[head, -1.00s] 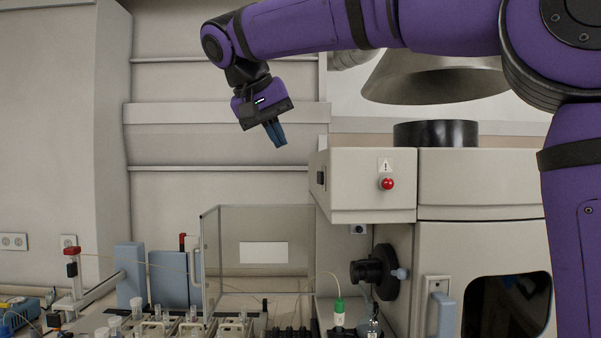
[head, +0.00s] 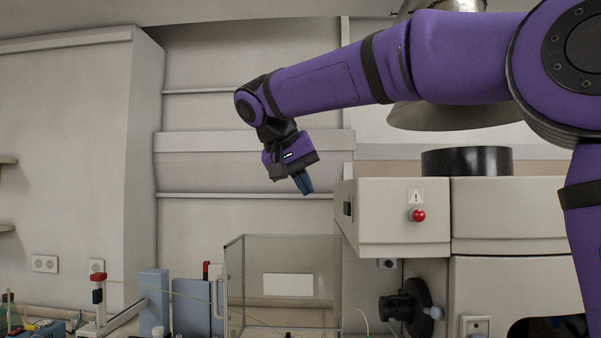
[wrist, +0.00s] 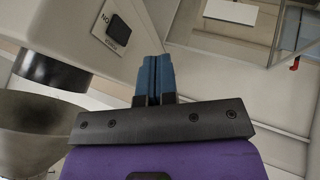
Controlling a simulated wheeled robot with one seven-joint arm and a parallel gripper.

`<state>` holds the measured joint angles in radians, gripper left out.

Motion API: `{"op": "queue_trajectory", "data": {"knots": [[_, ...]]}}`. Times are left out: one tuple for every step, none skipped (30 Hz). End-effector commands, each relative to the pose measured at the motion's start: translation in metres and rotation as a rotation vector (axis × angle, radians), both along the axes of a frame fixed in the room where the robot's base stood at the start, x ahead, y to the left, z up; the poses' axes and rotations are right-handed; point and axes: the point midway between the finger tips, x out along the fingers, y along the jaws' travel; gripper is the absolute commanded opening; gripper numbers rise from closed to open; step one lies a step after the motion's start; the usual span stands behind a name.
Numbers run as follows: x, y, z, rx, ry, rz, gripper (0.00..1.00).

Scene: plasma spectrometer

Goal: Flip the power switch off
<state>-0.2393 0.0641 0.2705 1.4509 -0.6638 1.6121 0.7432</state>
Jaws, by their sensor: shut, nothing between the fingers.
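The power switch (head: 347,208) is a small black rocker on the left side face of the beige upper housing (head: 390,230). It also shows in the wrist view (wrist: 118,30) at the upper left, as a black rectangle with lettering that seems to read "ON" beside it and a blurred label at its other end. My gripper (head: 304,184) has blue fingers pointing down, left of the switch and slightly higher in the head view. In the wrist view my gripper (wrist: 154,78) has its two fingers together, empty, and apart from the switch.
A red button (head: 418,215) sits on the housing's front under a warning sign. A clear-walled enclosure (head: 285,265) stands below my gripper. A black cylinder (head: 467,162) tops the instrument, under a metal hood (head: 455,115). The space between gripper and housing looks clear.

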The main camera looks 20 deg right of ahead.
Motion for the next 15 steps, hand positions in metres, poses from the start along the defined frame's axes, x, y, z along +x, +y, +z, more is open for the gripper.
{"op": "queue_trajectory", "data": {"knots": [[0.003,-0.006,-0.008,-0.001,0.002,-0.002,0.00],[0.004,-0.009,-0.013,-0.002,0.002,-0.003,0.00],[0.007,-0.013,-0.019,-0.001,0.001,-0.003,0.00],[0.008,-0.016,-0.023,-0.001,0.002,-0.003,0.00],[0.010,-0.019,-0.027,-0.001,0.001,-0.003,0.00],[0.012,-0.022,-0.033,-0.001,0.002,-0.002,0.00],[0.013,-0.025,-0.037,0.000,0.001,-0.002,0.00],[0.015,-0.028,-0.042,-0.001,0.001,-0.001,0.00],[0.013,-0.035,-0.040,0.000,-0.002,-0.004,0.00],[0.012,-0.040,-0.039,0.001,-0.002,-0.004,0.00],[0.012,-0.044,-0.039,0.001,-0.003,-0.004,0.00],[0.011,-0.048,-0.039,0.001,-0.002,-0.003,0.00],[0.010,-0.051,-0.039,0.001,-0.002,-0.002,0.00],[0.010,-0.054,-0.039,0.001,0.000,-0.002,0.00],[0.009,-0.058,-0.039,0.001,-0.002,-0.002,0.00]]}}
